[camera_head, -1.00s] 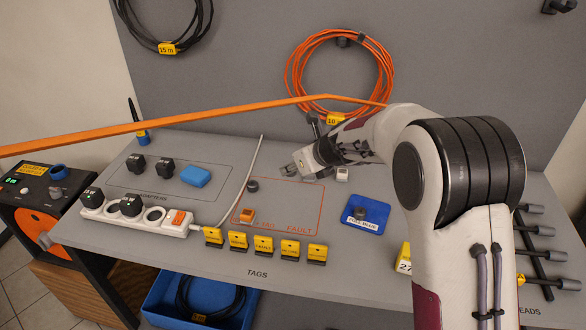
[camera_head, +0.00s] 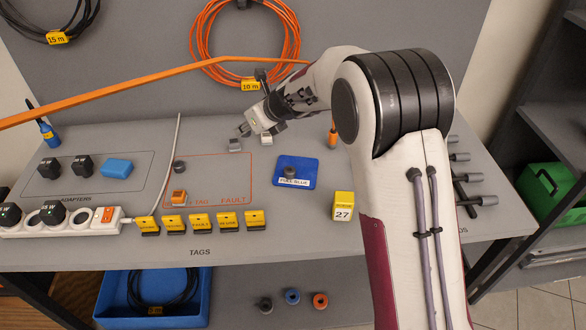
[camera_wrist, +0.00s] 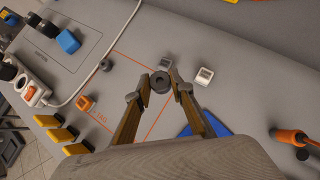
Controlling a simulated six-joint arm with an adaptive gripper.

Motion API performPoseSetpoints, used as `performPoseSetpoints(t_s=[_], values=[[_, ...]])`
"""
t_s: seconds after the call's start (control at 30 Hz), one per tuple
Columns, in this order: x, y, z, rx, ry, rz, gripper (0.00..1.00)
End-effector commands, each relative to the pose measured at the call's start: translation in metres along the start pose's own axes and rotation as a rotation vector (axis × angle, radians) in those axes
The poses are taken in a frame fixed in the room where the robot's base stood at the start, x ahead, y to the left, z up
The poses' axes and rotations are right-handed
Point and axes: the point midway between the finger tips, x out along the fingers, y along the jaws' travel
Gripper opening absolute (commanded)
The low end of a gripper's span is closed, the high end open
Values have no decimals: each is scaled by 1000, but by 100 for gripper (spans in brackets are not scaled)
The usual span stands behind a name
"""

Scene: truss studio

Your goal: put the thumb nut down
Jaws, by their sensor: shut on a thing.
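My gripper (camera_head: 245,129) is above the back middle of the grey bench, near two small pale blocks. In the wrist view my gripper (camera_wrist: 160,88) is shut on a dark round ring with a hole, the thumb nut (camera_wrist: 160,82), held between the fingertips. In the head view the nut is too small to make out against the fingers. A blue mat (camera_head: 310,163) labelled "FULL BLUE" lies to the right and nearer, with a dark knob (camera_head: 290,172) on it. In the wrist view the mat is partly covered by a finger.
Pale blocks (camera_head: 235,145) and (camera_head: 266,139) stand below the gripper. An orange-outlined fault area (camera_head: 215,180) holds a dark round piece (camera_head: 179,165) and an orange tag (camera_head: 178,196). Yellow tags (camera_head: 200,222) line the front; a yellow block (camera_head: 343,205) stands right. An orange strip crosses above.

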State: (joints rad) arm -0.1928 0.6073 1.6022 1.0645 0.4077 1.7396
Motion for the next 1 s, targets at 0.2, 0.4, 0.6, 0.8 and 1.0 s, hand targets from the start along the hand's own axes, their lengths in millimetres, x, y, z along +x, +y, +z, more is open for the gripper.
performPoseSetpoints(t_s=[0.2, 0.4, 0.6, 0.8, 1.0], values=[[-29, -58, -25, 59, 4, -44, 4], [-57, -96, -50, 84, 10, -58, 4], [-82, -120, -74, 78, 14, -46, 4], [-93, -112, -87, 19, 14, 13, 4], [-92, -98, -87, -40, 10, 60, 4]])
